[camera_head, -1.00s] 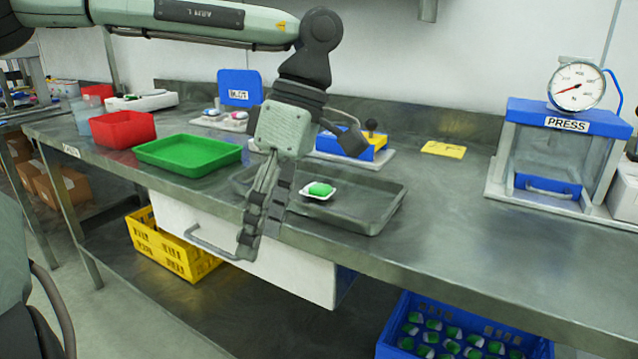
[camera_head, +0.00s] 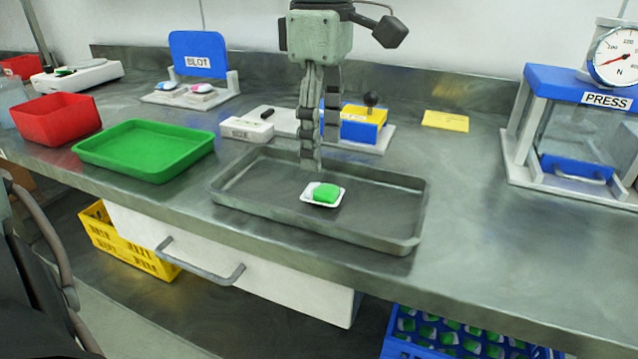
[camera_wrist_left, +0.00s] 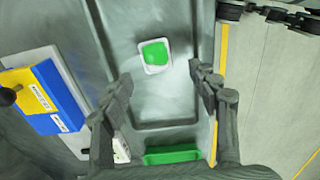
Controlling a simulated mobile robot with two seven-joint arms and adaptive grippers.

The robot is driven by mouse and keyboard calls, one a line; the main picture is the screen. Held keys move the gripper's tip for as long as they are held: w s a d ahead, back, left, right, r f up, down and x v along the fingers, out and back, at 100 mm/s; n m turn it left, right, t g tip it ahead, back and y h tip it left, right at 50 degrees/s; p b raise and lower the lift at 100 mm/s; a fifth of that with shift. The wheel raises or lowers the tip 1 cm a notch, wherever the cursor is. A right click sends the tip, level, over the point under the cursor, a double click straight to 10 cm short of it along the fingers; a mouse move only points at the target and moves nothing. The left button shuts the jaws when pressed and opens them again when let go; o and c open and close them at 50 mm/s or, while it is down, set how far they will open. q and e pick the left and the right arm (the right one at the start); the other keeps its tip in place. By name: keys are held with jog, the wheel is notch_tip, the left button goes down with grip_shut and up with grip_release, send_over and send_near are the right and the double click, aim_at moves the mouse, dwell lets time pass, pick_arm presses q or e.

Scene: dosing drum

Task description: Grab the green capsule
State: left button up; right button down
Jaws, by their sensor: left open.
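The green capsule (camera_head: 327,194) lies on a small white dish (camera_head: 311,199) inside the grey metal tray (camera_head: 398,241). In the left wrist view the green capsule (camera_wrist_left: 155,53) and its white dish (camera_wrist_left: 148,69) show ahead of the fingertips, roughly between their lines. My left gripper (camera_head: 312,160) points down over the tray, just behind and above the capsule, apart from it. In the left wrist view my left gripper (camera_wrist_left: 162,82) has its fingers spread, with nothing between them. My right gripper is not in view.
A green tray (camera_head: 150,174) and red bin (camera_head: 55,118) stand at the left. The BLOT stand (camera_head: 198,54) and a blue-yellow device (camera_head: 361,124) are behind. The PRESS (camera_head: 575,130) stands at the right. The bench between tray and press is clear.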

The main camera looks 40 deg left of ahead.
aim_at(323, 188)
pick_arm(q)
jog(key=f, duration=0.7)
jog(key=shift+w+a+f+p, duration=0.15)
jog(key=shift+w+f+p, duration=0.1)
jog(key=shift+w+p, duration=0.1)
jog(key=c, duration=1)
jog(key=shift+o, duration=0.2)
jog(key=shift+r, duration=0.1)
